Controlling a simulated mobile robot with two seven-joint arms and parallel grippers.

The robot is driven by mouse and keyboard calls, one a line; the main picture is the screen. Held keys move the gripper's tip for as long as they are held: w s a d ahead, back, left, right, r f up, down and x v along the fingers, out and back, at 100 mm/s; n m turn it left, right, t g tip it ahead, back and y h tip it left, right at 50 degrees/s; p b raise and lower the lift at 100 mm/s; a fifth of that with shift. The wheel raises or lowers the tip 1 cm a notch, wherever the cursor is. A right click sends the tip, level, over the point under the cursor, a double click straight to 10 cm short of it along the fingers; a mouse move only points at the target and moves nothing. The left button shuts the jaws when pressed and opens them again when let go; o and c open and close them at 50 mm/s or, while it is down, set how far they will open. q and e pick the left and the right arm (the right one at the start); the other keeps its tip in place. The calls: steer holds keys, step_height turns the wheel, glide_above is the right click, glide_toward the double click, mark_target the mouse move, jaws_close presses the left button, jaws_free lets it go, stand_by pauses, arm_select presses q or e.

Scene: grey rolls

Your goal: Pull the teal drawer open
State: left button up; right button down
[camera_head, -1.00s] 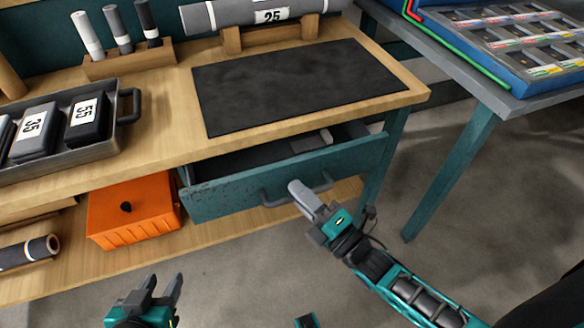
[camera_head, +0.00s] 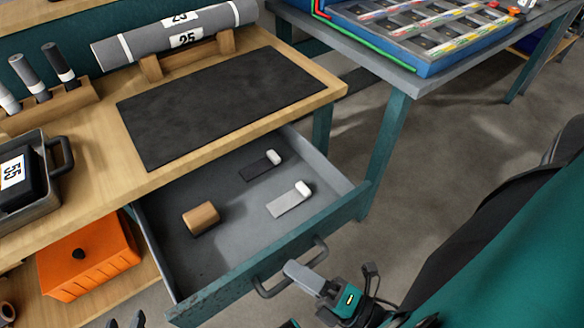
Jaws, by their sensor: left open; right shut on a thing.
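The teal drawer (camera_head: 235,272) is pulled well out from under the wooden workbench. Its grey inside shows. My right gripper (camera_head: 297,275) is shut on the drawer's dark bar handle (camera_head: 268,291) at the drawer front, and its fingers hide part of that handle. My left gripper (camera_head: 126,322) is open and empty at the bottom edge, mostly cut off, in front of the bench.
Inside the drawer lie a wooden cylinder (camera_head: 201,218) and two flat pieces with white ends, one dark (camera_head: 258,167) and one light (camera_head: 288,203). An orange box (camera_head: 88,262) sits on the lower shelf. A grey table (camera_head: 420,82) stands at the right.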

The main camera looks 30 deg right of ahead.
arm_select(q)
steer(key=shift+a, duration=0.1)
arm_select(e)
steer(key=c, duration=1.1)
jaws_free()
steer(key=shift+s, duration=0.1)
arm_select(q)
steer(key=shift+w+d+b, duration=0.25)
steer(key=shift+d+b, duration=0.05)
steer(key=shift+b, duration=0.15)
arm_select(e)
steer(key=shift+v, duration=6.4)
